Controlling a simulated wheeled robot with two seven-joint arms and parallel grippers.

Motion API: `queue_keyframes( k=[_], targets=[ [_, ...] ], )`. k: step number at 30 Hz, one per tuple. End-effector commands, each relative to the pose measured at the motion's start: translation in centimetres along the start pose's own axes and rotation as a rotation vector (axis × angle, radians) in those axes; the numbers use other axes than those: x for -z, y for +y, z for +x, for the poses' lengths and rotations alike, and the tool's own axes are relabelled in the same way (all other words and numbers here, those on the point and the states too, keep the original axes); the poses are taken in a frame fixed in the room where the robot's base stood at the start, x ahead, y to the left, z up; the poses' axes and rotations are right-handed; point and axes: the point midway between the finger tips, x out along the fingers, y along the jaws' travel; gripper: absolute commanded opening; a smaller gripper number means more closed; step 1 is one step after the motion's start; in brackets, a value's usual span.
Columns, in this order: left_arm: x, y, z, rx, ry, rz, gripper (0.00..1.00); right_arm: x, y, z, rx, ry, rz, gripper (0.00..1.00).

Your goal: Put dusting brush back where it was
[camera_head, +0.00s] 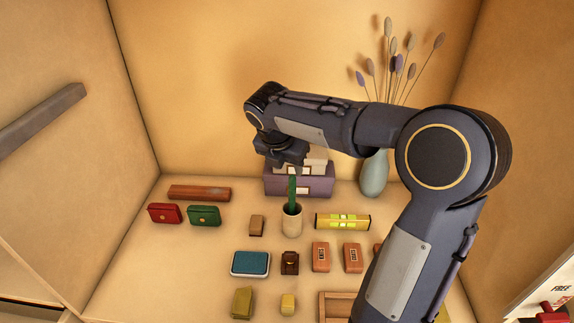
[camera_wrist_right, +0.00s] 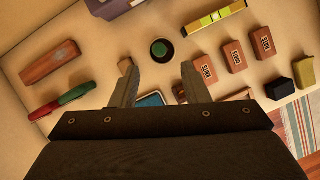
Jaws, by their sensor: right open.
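A green-handled item, which I take to be the dusting brush (camera_head: 292,188), stands upright in a cream cup (camera_head: 292,220) in the middle of the shelf. The lower part of the brush is hidden inside the cup. In the right wrist view the brush (camera_wrist_right: 159,48) shows from above as a dark green round end inside the cup's rim. My right gripper (camera_head: 291,166) is above the cup, close to the top of the handle. In the wrist view its two fingers (camera_wrist_right: 158,78) are spread apart with nothing held between them. My left gripper is not visible.
A purple box (camera_head: 300,187) stands behind the cup, and a blue vase (camera_head: 374,175) with dried stems stands at the right. A yellow level (camera_head: 342,221) lies right of the cup. Red and green (camera_head: 204,215) cases lie left. Several small blocks and a blue pad (camera_head: 250,263) lie in front.

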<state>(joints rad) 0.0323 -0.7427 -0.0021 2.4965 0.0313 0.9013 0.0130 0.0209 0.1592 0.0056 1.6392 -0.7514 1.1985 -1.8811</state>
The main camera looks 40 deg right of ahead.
Motion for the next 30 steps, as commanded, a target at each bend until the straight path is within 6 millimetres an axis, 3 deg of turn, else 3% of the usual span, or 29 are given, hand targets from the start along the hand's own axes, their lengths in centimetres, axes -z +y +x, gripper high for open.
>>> queue_keyframes(
  k=[7,11,17,24,30],
  targets=[
    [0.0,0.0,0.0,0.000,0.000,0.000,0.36,0.4,-0.4,-0.9,-0.011,0.012,0.042,0.42],
    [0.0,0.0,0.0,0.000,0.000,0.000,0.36,2.8,-2.4,-1.9,-0.059,0.078,0.275,0.42],
    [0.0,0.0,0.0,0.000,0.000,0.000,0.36,10.2,-7.0,-4.1,-0.121,0.324,0.960,0.42],
    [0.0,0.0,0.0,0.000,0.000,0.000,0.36,19.6,-10.8,-5.4,-0.009,0.686,1.766,0.42],
    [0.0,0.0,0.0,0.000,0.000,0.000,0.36,23.8,-11.9,-5.5,0.135,0.871,2.133,0.42]
  ],
)
